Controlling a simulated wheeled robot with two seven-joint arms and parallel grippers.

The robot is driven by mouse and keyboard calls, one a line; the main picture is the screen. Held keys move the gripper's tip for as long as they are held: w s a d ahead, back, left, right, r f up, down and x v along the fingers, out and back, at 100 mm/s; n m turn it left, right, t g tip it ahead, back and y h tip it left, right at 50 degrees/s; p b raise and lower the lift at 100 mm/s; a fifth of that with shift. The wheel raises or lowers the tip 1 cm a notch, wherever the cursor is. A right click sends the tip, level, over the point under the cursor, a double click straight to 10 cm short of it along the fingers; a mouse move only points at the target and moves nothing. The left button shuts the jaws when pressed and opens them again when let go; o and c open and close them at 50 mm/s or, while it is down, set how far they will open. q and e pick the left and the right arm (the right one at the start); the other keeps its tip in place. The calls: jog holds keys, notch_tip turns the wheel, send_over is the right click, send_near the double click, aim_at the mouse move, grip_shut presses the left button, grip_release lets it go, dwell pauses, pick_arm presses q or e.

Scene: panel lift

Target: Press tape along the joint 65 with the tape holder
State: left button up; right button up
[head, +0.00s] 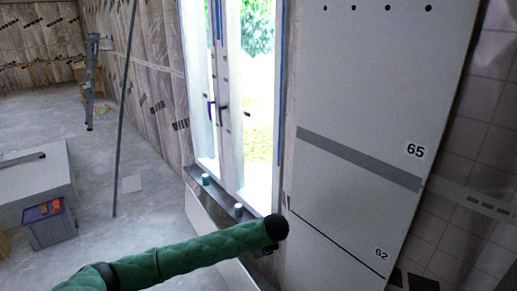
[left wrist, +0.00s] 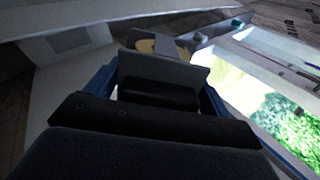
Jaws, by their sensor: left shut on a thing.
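The white wall panel (head: 385,70) at the right of the head view carries a label 65 (head: 414,151). A grey band (head: 360,159) runs along that joint, from the panel's left edge to near its right edge. My left gripper (left wrist: 165,82) is shut on a dark holder (left wrist: 168,68) with a yellowish part (left wrist: 150,46) at its far end, seen in the left wrist view. In the head view my green left arm ends low, left of the panel and below the band; its hand is mostly hidden there. My right gripper is not in view.
A lower joint labelled 62 (head: 381,253) shows as a thin dark line. A bright window (head: 245,100) and its sill (head: 222,197) with small cups stand left of the panel. A grey crate (head: 50,228) is on the floor at the left. Open floor lies between.

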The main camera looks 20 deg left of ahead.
pick_arm(q)
jog(key=w+a+r+m+t+h+p, duration=0.25)
jog(key=w+r+m+h, duration=0.25)
jog(key=r, duration=0.6)
jog(key=w+a+r+m+t+h+p, duration=0.15)
jog(key=w+r+m+t+h, duration=0.3)
jog(key=r, duration=0.55)
jog(key=w+a+r+m+t+h+p, duration=0.2)
jog(key=w+r+m+h, duration=0.4)
jog(key=r, duration=0.5)
jog(key=w+d+n, duration=0.1)
jog(key=w+d, duration=0.2)
jog(key=w, duration=0.2)
jog(key=shift+y, duration=0.45)
jog(key=o, duration=0.4)
jog(key=shift+w+d, duration=0.2)
jog(key=shift+w, duration=0.1)
jog(key=c, duration=0.5)
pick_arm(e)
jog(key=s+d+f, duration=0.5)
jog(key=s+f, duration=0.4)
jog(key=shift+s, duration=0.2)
